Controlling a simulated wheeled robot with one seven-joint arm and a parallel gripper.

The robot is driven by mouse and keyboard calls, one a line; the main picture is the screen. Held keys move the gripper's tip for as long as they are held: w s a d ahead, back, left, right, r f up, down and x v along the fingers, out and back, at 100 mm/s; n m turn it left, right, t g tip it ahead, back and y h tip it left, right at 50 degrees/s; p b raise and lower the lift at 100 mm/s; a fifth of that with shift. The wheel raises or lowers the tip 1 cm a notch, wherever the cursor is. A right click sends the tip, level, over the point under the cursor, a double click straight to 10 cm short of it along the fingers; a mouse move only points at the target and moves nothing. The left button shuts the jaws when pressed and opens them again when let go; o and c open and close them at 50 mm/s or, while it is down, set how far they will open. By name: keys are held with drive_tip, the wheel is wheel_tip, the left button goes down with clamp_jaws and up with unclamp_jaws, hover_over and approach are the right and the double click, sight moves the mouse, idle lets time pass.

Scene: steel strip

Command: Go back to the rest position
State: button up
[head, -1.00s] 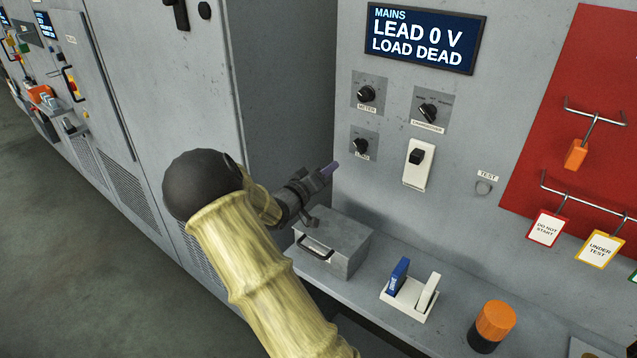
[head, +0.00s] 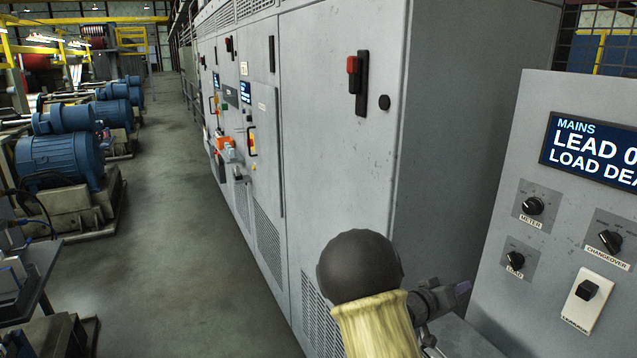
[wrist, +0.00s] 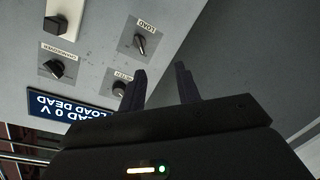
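My gripper (head: 462,287) is at the lower right in the head view, beside the grey control panel (head: 489,258) and in front of the side of the tall cabinet. In the wrist view my gripper (wrist: 160,88) shows two dark fingers apart with nothing between them. The panel's LOAD knob (head: 515,259) and METER knob (head: 532,206) are just right of it. The wrist view shows the panel upside down, with the LOAD knob (wrist: 142,44) close to the left finger. The mains display (head: 595,150) is cut off by the head view's right edge.
A row of tall grey cabinets (head: 340,140) runs away from me, with red and orange fittings on its doors. Several blue motors (head: 62,165) stand on the left. The aisle floor (head: 190,240) between them is clear. The CHANGEOVER knob (head: 610,241) and a white switch (head: 583,302) are at right.

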drive_tip(key=s+a+f+n+y, duration=0.1)
drive_tip(key=s+a+f+y, duration=0.15)
drive_tip(key=a+y, duration=0.4)
drive_tip(key=s+a+f+n+y, duration=0.1)
drive_tip(key=s+a+f+y, duration=0.1)
drive_tip(key=s+a+y, duration=0.45)
drive_tip(key=s+a+n+g+y, duration=0.1)
drive_tip(key=s+a+g, duration=0.4)
drive_tip(key=s, duration=0.9)
drive_tip(key=a, duration=0.3)
drive_tip(key=shift+s+n, duration=0.25)
drive_tip(key=shift+n, duration=0.15)
drive_tip(key=shift+f, duration=0.1)
drive_tip(key=shift+w, duration=0.1)
